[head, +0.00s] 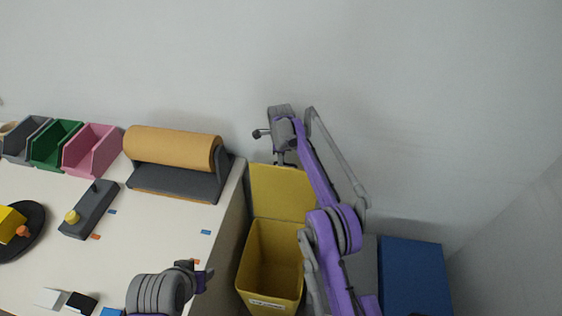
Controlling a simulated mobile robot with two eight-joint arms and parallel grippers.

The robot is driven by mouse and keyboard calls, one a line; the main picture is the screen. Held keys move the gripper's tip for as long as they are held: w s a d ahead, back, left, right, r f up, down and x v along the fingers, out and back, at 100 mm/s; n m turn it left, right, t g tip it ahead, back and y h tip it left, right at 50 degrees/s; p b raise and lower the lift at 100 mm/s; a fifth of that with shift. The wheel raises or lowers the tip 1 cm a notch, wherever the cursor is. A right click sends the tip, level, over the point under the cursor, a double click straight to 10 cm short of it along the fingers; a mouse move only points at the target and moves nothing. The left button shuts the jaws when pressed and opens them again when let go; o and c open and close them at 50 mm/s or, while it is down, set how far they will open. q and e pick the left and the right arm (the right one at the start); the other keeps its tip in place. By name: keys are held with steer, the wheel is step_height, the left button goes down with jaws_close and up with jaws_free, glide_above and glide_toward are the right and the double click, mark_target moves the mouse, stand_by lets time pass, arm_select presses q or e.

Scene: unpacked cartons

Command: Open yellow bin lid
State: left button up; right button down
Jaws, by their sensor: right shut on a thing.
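The yellow bin (255,262) stands on the floor beside the table, with a small white label on its front. Its yellow lid (280,192) is raised at the back, leaning up near the wall, and the inside of the bin shows. My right gripper (281,160) is at the top edge of the lid and shut on it; the fingertips are small and partly hidden. My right arm covers the bin's right side. My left gripper (201,276) is above the table's right part, away from the bin; its finger gap is unclear.
A blue bin (412,272) and a grey one (366,262) stand right of my arm. The table (150,230) holds a brown paper roll (172,147), grey, green and pink trays (93,150), and a dark device with a yellow knob (90,209).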

steer(key=c, duration=0.9)
jaws_free()
steer(key=shift+d, duration=0.1)
arm_select(q)
steer(key=shift+w+r+p, duration=0.25)
steer(key=shift+r+p, duration=0.1)
steer(key=shift+r, duration=0.2)
steer(key=shift+w+r+p, duration=0.25)
steer(key=shift+r+p, duration=0.1)
steer(key=shift+r, duration=0.15)
arm_select(e)
steer(key=r, duration=1)
steer(key=shift+s+r, duration=0.25)
steer(key=shift+r, duration=0.15)
